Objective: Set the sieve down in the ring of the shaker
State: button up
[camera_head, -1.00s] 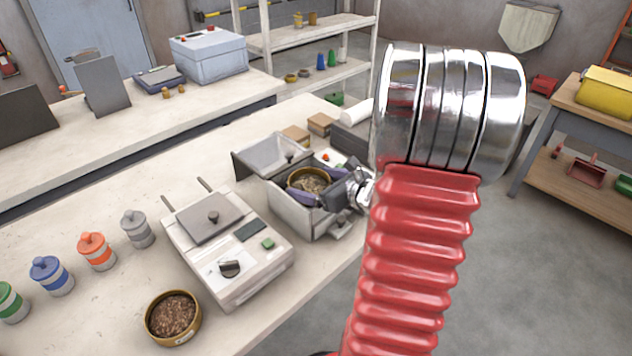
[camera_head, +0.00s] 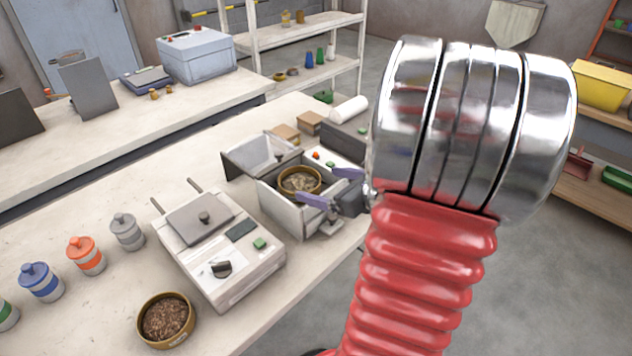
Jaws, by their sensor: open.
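The sieve (camera_head: 300,181), a round brass-rimmed pan with pale brown contents, sits inside the grey open-topped shaker (camera_head: 284,212). It looks level; the ring beneath it is hidden by the sieve and the box walls, so I cannot tell how it is seated. My gripper (camera_head: 318,186) has purple fingers spread apart at the right side of the shaker. It is open and empty, with the fingertips close to the sieve's right side. One finger is over the front wall, the other behind it to the right. My red arm hides what lies further right.
A light grey machine with a lidded top (camera_head: 222,250) stands left of the shaker. A brass pan of brown pellets (camera_head: 167,318) sits at the bench front. Several coloured jars (camera_head: 86,256) line the left. A white roll (camera_head: 349,109) lies behind the shaker.

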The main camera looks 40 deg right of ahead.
jog(key=v, duration=0.4)
jog(key=shift+s, duration=0.15)
jog(key=shift+a+r, duration=0.1)
dwell(0.6)
jog(key=a+r+n+g+y, duration=0.1)
jog(key=a+n+g+y, duration=0.5)
jog(key=a+n, duration=1.4)
jog(key=s+a+r+n+g+h, duration=0.1)
jog(key=s+a+r+n+h, duration=0.1)
jog(key=a+n, duration=0.3)
jog(key=s+a+r+n+g+h, duration=0.1)
jog(key=s+a+r+n+h, duration=0.2)
jog(key=a+n, duration=0.3)
jog(key=shift+s+r+n+h, duration=0.2)
jog(key=shift+r+n+h, duration=0.35)
jog(key=shift+n, duration=1.75)
jog(key=shift+a+f, duration=0.1)
jog(key=shift+f, duration=0.05)
jog(key=shift+c, duration=0.3)
